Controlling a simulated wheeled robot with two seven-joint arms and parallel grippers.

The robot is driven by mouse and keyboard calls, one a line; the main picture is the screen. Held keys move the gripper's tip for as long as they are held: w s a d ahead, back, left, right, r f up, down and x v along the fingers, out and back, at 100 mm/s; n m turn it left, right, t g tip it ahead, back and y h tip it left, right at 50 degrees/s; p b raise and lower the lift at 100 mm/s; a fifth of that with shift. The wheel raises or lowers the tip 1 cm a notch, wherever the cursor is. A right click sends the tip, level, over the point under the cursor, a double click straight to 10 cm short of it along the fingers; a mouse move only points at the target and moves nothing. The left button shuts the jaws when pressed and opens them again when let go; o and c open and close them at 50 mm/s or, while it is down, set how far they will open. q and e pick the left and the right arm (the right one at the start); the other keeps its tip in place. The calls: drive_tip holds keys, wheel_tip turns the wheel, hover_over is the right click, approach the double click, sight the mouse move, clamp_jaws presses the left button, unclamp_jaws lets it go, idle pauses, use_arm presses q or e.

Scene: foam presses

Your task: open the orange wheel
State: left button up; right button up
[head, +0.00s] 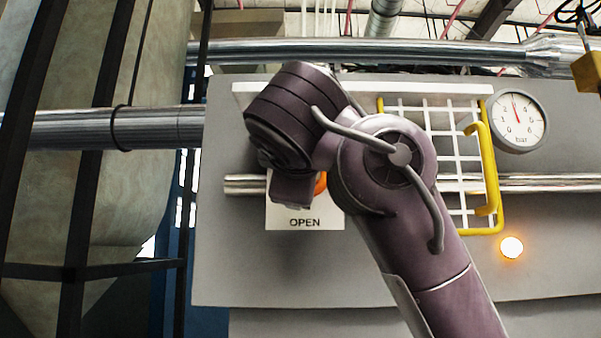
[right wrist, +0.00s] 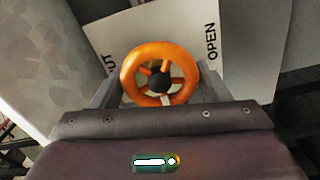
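The orange wheel (right wrist: 185,88) has a dark hub and spokes and sits in front of a white sign (right wrist: 235,40) reading "OPEN" on one side, with "UT" visible on the other. In the head view only an orange sliver of the wheel (head: 321,184) shows behind my right arm. My right gripper (right wrist: 160,80) is open, with one finger at each side of the wheel. Small gaps seem to show between fingers and rim; contact cannot be told. In the head view the right gripper's fingers are hidden by its wrist. My left gripper is not in view.
A yellow-framed white grid guard (head: 498,200), a pressure gauge (head: 518,121) and a glowing amber lamp (head: 512,247) are on the grey panel (head: 230,265) to the right. A metal pipe (head: 245,184) crosses the panel. Dark frame bars (head: 85,200) stand at the left.

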drive_tip(key=o, duration=0.3)
drive_tip(key=shift+w, duration=0.1)
drive_tip(key=shift+s+f+b, duration=0.1)
drive_tip(key=shift+s+b, duration=0.3)
drive_tip(key=shift+s, duration=0.1)
drive_tip(key=s+b, duration=0.3)
drive_tip(key=s, duration=0.4)
drive_tip(key=shift+w, duration=0.15)
